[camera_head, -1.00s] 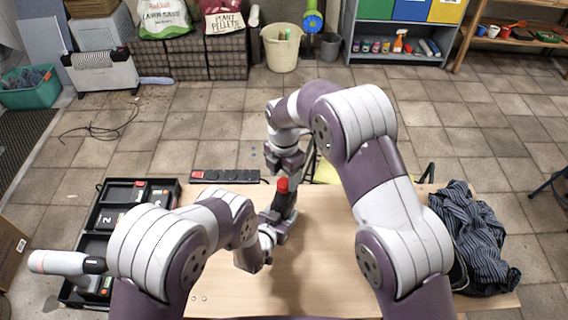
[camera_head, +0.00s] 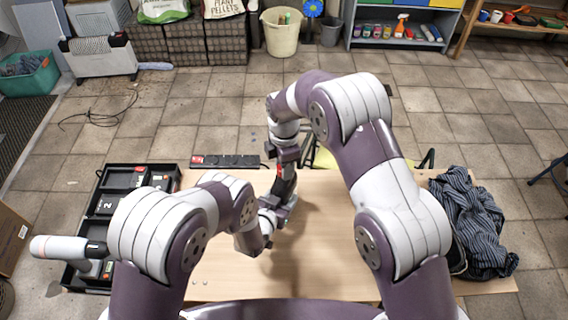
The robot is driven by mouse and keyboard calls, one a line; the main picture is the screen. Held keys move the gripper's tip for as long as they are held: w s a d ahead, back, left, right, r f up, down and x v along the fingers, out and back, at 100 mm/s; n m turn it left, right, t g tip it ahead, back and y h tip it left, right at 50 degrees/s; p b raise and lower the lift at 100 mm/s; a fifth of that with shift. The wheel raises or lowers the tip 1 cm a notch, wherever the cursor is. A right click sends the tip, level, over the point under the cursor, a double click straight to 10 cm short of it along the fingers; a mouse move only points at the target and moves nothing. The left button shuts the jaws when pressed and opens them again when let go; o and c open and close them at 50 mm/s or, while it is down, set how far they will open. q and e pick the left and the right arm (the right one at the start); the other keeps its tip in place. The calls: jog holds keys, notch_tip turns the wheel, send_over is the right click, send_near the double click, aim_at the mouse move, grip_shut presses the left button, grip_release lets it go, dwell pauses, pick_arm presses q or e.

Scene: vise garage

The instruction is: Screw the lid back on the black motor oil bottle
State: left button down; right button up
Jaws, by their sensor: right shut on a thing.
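The black motor oil bottle (camera_head: 284,187) stands near the middle of the wooden table, at its far side. A red lid (camera_head: 280,171) shows in a small patch at its top. My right gripper (camera_head: 282,162) comes down from above and is shut on the red lid, hiding most of it. Whether the lid is seated on the neck cannot be seen. My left gripper (camera_head: 277,207) reaches in low from the left, with its fingers closed around the lower part of the bottle, whose base is hidden.
A black organizer tray (camera_head: 83,221) and a cordless tool (camera_head: 65,248) lie at the table's left. A power strip (camera_head: 225,161) lies at the far edge. A striped cloth (camera_head: 478,225) is heaped on the right. The table (camera_head: 325,255) between my arms is clear.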

jog(key=m, duration=2.3)
jog(key=o, duration=1.2)
jog(key=shift+f, duration=0.1)
jog(key=shift+o, duration=0.2)
notch_tip(320, 180, up, 8)
jog(key=shift+f, duration=0.2)
